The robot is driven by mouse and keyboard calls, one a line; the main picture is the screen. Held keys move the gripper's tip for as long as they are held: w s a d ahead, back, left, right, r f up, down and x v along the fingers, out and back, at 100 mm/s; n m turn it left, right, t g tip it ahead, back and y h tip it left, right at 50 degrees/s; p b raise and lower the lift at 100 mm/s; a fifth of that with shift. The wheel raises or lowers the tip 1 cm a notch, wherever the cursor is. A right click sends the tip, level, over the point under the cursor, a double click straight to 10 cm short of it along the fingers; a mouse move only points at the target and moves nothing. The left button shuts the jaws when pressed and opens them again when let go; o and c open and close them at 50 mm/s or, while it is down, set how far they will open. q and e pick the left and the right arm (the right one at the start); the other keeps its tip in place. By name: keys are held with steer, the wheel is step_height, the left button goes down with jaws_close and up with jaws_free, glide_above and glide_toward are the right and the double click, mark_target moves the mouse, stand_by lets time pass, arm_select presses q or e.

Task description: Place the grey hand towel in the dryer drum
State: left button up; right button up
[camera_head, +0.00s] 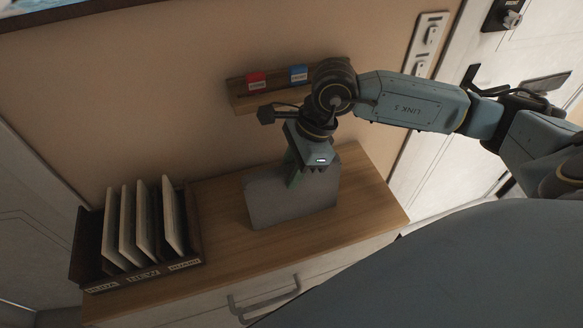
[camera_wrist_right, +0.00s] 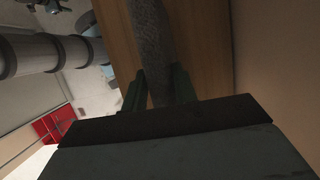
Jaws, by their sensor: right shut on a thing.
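A grey hand towel (camera_head: 282,205) shows in the head view as a flat, roughly rectangular piece at the top of a wooden cabinet (camera_head: 372,195). My right gripper (camera_head: 297,180) comes down over it from above and is shut on it. In the right wrist view the towel (camera_wrist_right: 153,45) has a fuzzy grey surface and runs between the two fingers of the gripper (camera_wrist_right: 159,88). I cannot tell whether its lower edge touches the cabinet top. No dryer drum can be made out in these views. My left gripper is not in view.
A dark wooden rack (camera_head: 190,230) with several upright pale panels and labels stands at the left end of the cabinet top. A small wall shelf (camera_head: 240,98) holds a red box (camera_head: 256,81) and a blue box (camera_head: 298,74). The cabinet drawer has a handle (camera_head: 265,299).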

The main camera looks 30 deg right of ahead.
steer(key=shift+f, duration=0.25)
steer(key=o, duration=1.1)
